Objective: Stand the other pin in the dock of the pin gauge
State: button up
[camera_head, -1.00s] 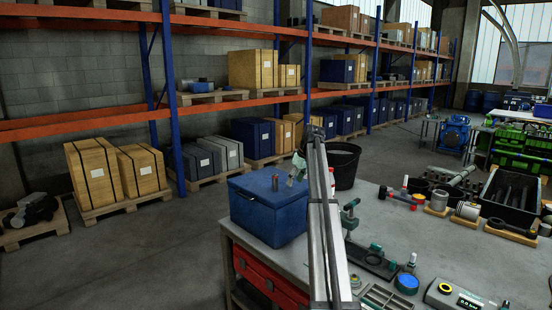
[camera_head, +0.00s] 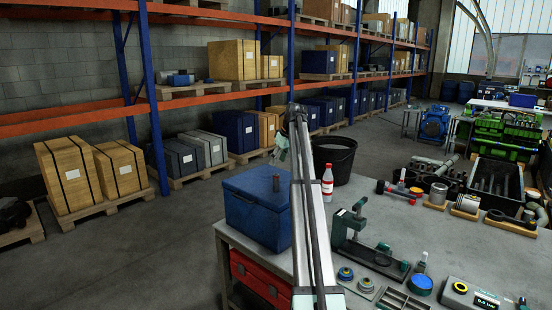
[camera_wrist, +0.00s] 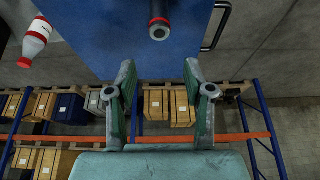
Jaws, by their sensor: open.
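A dark pin (camera_head: 276,183) stands upright on the lid of the blue box (camera_head: 258,222). In the wrist view its end (camera_wrist: 159,28) shows ahead of my fingers, centred between them but apart from them. My gripper (camera_wrist: 160,76) is open and empty above the lid. In the head view my gripper (camera_head: 284,143) is partly hidden behind my arm, above and slightly right of the pin. A green fixture with an upright frame (camera_head: 350,229) stands on the bench; I cannot tell for certain that it is the pin gauge, nor make out its dock.
A red-and-white bottle (camera_head: 327,182) stands right of the box, with a black bucket (camera_head: 336,160) behind it. The bench (camera_head: 420,230) holds a gauge with a display (camera_head: 470,297), a blue round part (camera_head: 421,285), a red-handled tool (camera_head: 398,191) and a black tray (camera_head: 495,178).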

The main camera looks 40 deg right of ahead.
aim_at(278, 175)
jog(key=shift+f+b, duration=1.3)
jog(key=shift+f, duration=2.85)
grip_shut()
jog(key=shift+r, duration=0.15)
jog(key=shift+r+p, duration=1)
jog(key=shift+r, duration=1.6)
jog(key=shift+a, duration=0.1)
